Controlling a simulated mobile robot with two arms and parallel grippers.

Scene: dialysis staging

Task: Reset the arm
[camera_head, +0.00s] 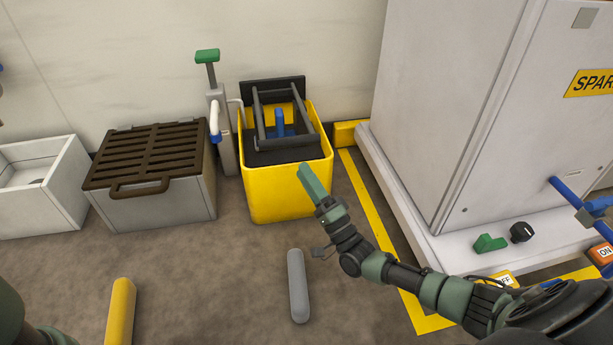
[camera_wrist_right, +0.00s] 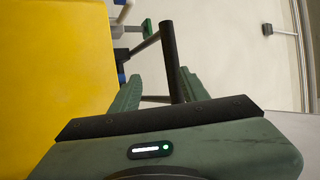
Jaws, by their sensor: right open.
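My right arm reaches in from the lower right in the head view. Its green gripper (camera_head: 312,181) is over the front right rim of the yellow bin (camera_head: 285,195). In the right wrist view, the gripper (camera_wrist_right: 160,84) has its two green fingers spread apart with nothing clamped between them. A dark bar (camera_wrist_right: 170,45) shows in the gap between the fingers; I cannot tell how near it is. The yellow bin also fills the left of that view (camera_wrist_right: 50,70). My left gripper is out of view; only green parts of my left arm show at the lower left.
A dark frame (camera_head: 257,115) stands in the bin. A dark-grated box (camera_head: 165,205) and a white basin (camera_head: 50,205) stand left. A large grey cabinet (camera_head: 440,100) stands right. A grey post (camera_head: 297,285) and a yellow post (camera_head: 120,310) rise in front. Floor between is clear.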

